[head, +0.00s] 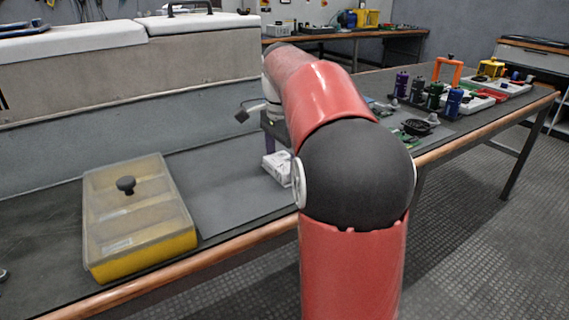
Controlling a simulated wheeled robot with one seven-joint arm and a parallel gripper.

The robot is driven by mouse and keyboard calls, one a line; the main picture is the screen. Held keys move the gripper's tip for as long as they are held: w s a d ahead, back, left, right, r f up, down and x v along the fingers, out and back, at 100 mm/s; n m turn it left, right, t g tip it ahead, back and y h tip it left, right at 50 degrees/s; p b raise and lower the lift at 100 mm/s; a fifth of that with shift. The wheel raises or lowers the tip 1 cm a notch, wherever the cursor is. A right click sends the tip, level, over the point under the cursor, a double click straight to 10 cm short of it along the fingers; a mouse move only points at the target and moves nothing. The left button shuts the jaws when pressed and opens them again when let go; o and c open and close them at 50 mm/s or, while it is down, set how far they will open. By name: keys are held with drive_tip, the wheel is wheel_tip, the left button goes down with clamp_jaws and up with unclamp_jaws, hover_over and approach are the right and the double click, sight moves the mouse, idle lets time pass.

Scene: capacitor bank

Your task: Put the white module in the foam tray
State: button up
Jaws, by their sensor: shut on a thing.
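My gripper (269,146) is partly hidden behind my red arm, above the bench. It is shut on the white module (277,167), a small white block with dark marks on its side, just below the fingers. My arm covers the module's right side. I cannot tell whether its underside touches the dark grey mat (228,195). A yellow tray (140,256) stands to the left, apart from the gripper, with a clear lid (135,208) and a black knob (126,185) on it. I cannot make out any foam in it, nor tell which thing is the foam tray.
Blue, purple and green capacitors (434,95) and boards stand on the bench to the right, with an orange frame (448,70) behind them. A grey wall and white-topped cabinets (75,40) run along the back. The mat between yellow tray and module is clear.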

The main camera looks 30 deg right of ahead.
drive_tip(key=o, duration=1.2)
